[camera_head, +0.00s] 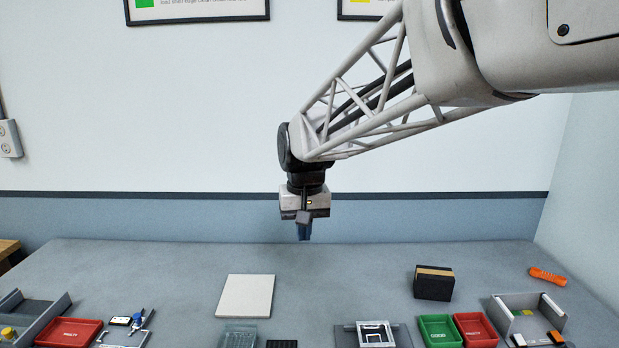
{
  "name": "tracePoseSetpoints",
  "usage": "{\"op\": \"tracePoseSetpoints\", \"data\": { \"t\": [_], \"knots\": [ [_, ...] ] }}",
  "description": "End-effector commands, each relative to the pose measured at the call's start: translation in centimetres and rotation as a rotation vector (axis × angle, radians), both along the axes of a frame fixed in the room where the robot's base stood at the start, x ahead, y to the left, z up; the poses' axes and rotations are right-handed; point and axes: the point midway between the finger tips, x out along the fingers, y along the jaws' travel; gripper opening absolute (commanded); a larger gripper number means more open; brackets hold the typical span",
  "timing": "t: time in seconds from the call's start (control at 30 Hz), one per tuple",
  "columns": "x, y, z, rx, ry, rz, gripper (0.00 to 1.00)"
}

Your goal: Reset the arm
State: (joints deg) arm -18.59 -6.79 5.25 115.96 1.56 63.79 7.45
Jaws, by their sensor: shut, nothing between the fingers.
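My gripper (304,233) hangs at the end of my arm, fingers pointing down, above the back middle of the grey table (340,270). The arm comes in from the upper right and bends down at the wrist.
A white square plate (245,296) lies left of centre. A black and tan block (434,283) and an orange tool (547,277) lie to the right. Red and green trays, a grey bin (524,304) and small fixtures line the front. The table's back middle is clear.

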Motion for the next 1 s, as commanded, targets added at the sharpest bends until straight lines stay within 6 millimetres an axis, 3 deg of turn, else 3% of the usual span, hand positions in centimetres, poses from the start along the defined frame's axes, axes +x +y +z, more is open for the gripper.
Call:
{"op": "tracePoseSetpoints", "data": {
  "t": [0.2,0.5,1.0],
  "knots": [
    [-4.2,-4.9,0.1,0.004,-0.037,-0.037,0.00],
    [-10.3,-10.4,-0.6,0.004,-0.084,-0.085,0.00],
    [-21.0,-17.3,-4.0,-0.007,-0.165,-0.166,0.00]
  ]
}}
